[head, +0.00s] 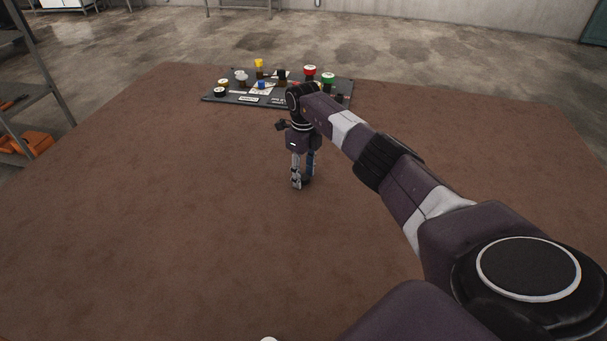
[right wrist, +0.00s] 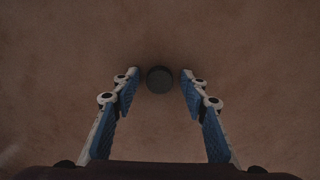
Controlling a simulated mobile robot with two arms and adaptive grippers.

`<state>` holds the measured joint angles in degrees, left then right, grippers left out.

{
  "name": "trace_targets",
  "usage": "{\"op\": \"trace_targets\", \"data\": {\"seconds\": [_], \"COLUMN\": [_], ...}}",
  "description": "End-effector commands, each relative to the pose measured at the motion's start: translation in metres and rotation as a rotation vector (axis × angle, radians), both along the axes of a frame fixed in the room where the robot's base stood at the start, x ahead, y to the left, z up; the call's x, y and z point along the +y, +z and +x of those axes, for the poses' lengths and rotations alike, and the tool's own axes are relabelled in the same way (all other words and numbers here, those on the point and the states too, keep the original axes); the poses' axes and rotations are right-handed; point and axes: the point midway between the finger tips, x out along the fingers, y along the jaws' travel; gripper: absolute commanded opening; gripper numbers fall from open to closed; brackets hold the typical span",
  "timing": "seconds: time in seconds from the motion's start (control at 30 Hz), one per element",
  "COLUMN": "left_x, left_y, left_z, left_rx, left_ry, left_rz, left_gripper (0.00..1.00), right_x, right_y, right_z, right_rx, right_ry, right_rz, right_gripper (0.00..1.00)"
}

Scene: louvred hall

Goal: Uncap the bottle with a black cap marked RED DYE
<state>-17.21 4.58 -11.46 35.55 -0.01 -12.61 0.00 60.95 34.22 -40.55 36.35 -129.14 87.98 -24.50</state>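My right gripper (head: 302,184) points down over the brown table, in front of the bottle group. In the right wrist view (right wrist: 160,76) its two blue-padded fingers are open. A dark round cap-like thing (right wrist: 160,80) sits between the fingertips, with a gap on each side. Whether it is a loose cap or one on a bottle, I cannot tell; no marking shows on it. Several small capped bottles stand on a dark mat (head: 210,99) at the back, including a black-capped one (head: 281,74). Their labels are too small to read, so RED DYE is not identifiable. My left gripper is not in view.
Red-capped (head: 310,71), green-capped (head: 328,78) and yellow-capped (head: 259,64) bottles stand close together on the mat. My right arm hides part of the mat. The brown table (head: 150,190) is clear at left and front. A metal shelf (head: 40,90) stands beyond its left edge.

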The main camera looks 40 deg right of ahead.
Motion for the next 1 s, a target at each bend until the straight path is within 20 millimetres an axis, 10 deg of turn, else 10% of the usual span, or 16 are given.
{"op": "trace_targets", "data": {"seconds": [0.37, 1.0], "left_x": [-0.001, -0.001], "left_y": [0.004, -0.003], "left_z": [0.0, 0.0], "left_rx": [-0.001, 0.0], "left_ry": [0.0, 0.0], "left_rz": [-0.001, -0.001], "left_gripper": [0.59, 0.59], "right_x": [0.0, 0.0], "right_y": [0.011, 0.121], "right_z": [0.001, 0.0], "right_rx": [-0.002, 0.0], "right_ry": [0.001, -0.001], "right_rz": [0.0, 0.0], "right_gripper": [0.41, 0.41]}}
